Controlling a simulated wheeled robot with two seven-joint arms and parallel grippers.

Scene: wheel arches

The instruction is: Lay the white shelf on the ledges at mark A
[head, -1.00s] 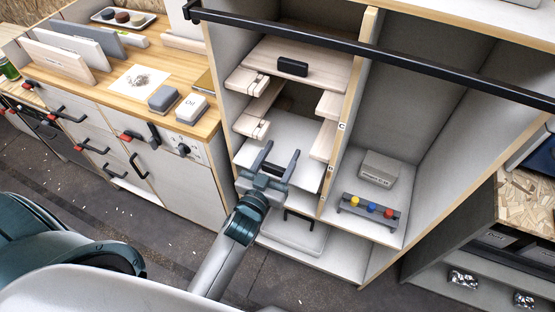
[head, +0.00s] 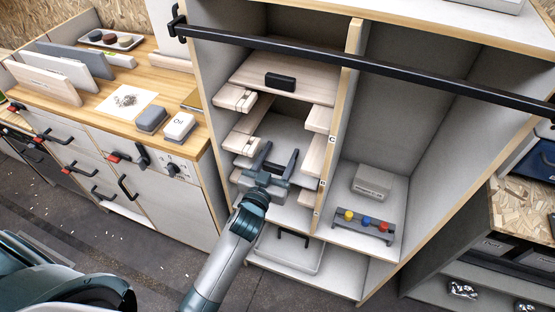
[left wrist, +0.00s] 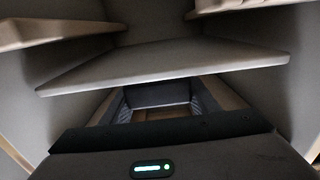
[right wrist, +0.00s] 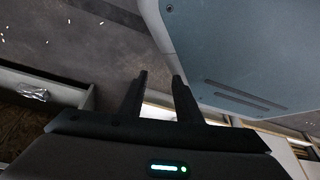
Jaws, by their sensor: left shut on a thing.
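The white shelf (head: 288,130) is a pale flat board inside the left bay of the cabinet. My left gripper (head: 277,158) reaches into that bay from the front and is shut on the shelf; the exact grip is hard to see. In the left wrist view the board (left wrist: 170,63) spans the bay above my gripper and looks tilted in the picture. Pale wooden ledges (head: 243,142) line both bay walls. Marks show on the divider, with C (head: 332,139) clearest; A is too small to read. My right gripper (right wrist: 157,97) is open and empty, outside the head view.
A wooden board with a black block (head: 280,81) sits higher in the bay. A black rail (head: 380,65) crosses the cabinet front. A white bin (head: 289,252) stands below. The right bay holds a grey box (head: 372,182) and a rack of coloured knobs (head: 365,224).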

